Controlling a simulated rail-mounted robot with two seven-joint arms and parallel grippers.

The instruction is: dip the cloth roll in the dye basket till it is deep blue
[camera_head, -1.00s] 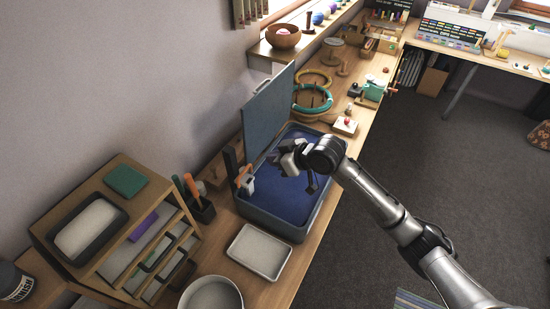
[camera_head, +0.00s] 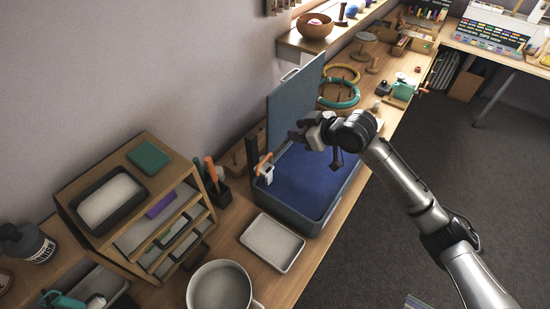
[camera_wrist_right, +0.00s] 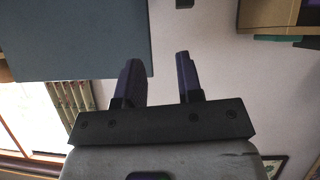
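The dye basket (camera_head: 297,219) is a blue-grey box with a deep blue inside. Its lid (camera_head: 296,103) stands open at the wall side. My right gripper (camera_head: 312,145) is above the basket, close in front of the lid. In the right wrist view its two dark purplish fingers (camera_wrist_right: 157,70) stand apart with nothing visible between them. The lid also shows in the right wrist view (camera_wrist_right: 75,40). I cannot pick out a cloth roll for certain; a small whitish piece with an orange stick (camera_head: 264,170) is at the basket's left rim. My left gripper is out of view.
A pale tray (camera_head: 272,243) and a white pot (camera_head: 220,290) stand in front of the basket. A wooden drawer unit (camera_head: 140,215) and a dark tool holder (camera_head: 217,192) are to the left. Embroidery hoops (camera_head: 339,95) lie behind it.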

